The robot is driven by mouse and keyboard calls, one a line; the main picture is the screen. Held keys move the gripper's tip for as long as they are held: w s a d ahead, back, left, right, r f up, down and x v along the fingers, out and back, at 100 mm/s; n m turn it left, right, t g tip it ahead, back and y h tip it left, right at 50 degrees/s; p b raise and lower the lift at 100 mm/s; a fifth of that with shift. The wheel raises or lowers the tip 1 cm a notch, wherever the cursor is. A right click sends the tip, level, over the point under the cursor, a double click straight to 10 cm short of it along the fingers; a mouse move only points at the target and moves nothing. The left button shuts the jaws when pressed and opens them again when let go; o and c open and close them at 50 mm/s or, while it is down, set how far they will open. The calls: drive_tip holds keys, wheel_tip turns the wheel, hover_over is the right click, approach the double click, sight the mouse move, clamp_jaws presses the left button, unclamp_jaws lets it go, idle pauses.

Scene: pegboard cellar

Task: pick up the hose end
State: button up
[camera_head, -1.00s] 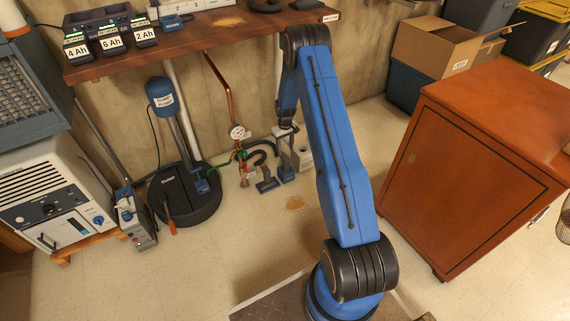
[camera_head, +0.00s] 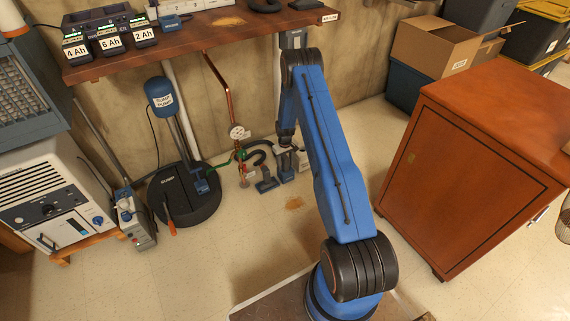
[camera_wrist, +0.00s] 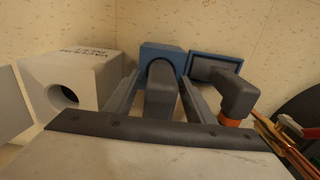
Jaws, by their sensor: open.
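The hose end (camera_wrist: 161,88) is a dark grey, rounded piece in front of the arch of a blue block (camera_wrist: 163,55) in the wrist view. My gripper (camera_wrist: 160,90) is open, with one finger on each side of the hose end. Whether the fingers touch it I cannot tell. In the head view my gripper (camera_head: 286,148) is low by the wall, over the blue stands, and the hose end is hard to make out there. A dark hose (camera_head: 262,150) curves just left of it.
A white box with a round hole (camera_wrist: 72,82) stands left of the fingers. At right, a grey elbow (camera_wrist: 237,95) with an orange ring joins a second blue block. A copper pipe with a gauge (camera_head: 238,132), a black round base (camera_head: 184,192) and an orange cabinet (camera_head: 470,170) are nearby.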

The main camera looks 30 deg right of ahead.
sight(285, 156)
drive_tip(key=shift+f, duration=0.2)
clamp_jaws()
drive_tip(key=shift+r, duration=0.1)
wheel_tip(285, 156, up, 10)
drive_tip(key=shift+f, duration=0.1)
idle(0.4)
drive_tip(key=shift+r, duration=0.2)
drive_tip(key=shift+r, duration=0.85)
